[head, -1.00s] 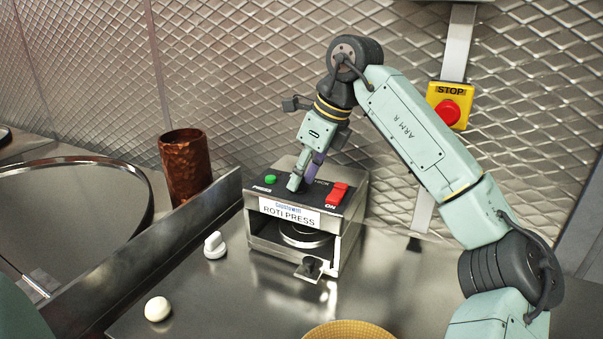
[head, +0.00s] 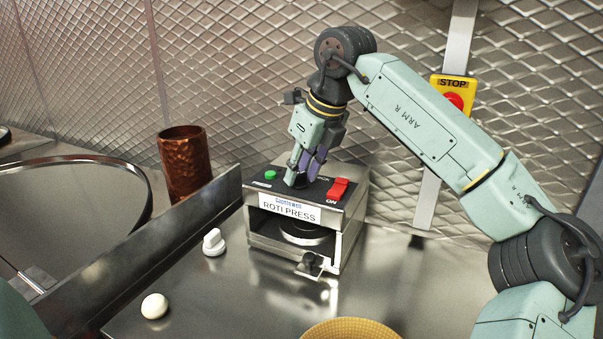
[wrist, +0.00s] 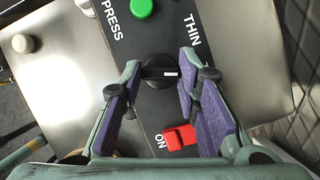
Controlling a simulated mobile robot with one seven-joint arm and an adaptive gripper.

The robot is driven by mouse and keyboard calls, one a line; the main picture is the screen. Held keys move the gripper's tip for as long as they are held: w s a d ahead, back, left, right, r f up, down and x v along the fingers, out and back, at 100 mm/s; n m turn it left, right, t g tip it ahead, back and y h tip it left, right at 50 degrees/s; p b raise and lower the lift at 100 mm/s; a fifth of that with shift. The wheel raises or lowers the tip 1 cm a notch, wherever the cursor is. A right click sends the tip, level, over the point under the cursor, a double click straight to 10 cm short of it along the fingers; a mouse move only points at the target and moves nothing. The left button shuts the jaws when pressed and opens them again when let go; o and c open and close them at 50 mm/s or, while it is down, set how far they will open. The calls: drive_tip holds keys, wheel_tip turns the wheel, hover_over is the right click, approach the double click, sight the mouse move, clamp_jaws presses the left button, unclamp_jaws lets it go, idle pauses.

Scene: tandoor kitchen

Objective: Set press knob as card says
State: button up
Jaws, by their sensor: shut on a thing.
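The roti press (head: 290,212) is a steel box on the counter with a black top panel. My gripper (head: 298,180) points down at that panel and is shut on the black round knob (wrist: 158,72), one purple-padded finger on each side. The knob's white mark (wrist: 170,73) points right in the wrist view, a little below the word THIN (wrist: 192,30). A green button (wrist: 141,8) and a red ON switch (wrist: 180,137) flank the knob. In the head view my fingers mostly hide the knob. I can make out no card in either view.
A copper cup (head: 182,165) stands behind a dark metal divider (head: 165,250). A white knob-like piece (head: 213,243) and a white ball (head: 155,306) are on the counter. A yellow basket (head: 350,330) shows at the front. A red stop button (head: 454,101) is behind my arm.

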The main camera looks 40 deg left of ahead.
drive_tip(key=shift+m+t+b, duration=0.3)
drive_tip(key=shift+m+b, duration=0.05)
drive_tip(key=shift+m, duration=0.65)
drive_tip(key=o, duration=1.2)
drive_tip(key=shift+c, duration=0.2)
drive_tip(key=shift+s+r, duration=0.1)
drive_tip(key=v, duration=1.1)
drive_tip(key=shift+r, duration=0.4)
drive_tip(key=shift+s+d, duration=0.1)
drive_tip(key=shift+s, duration=0.05)
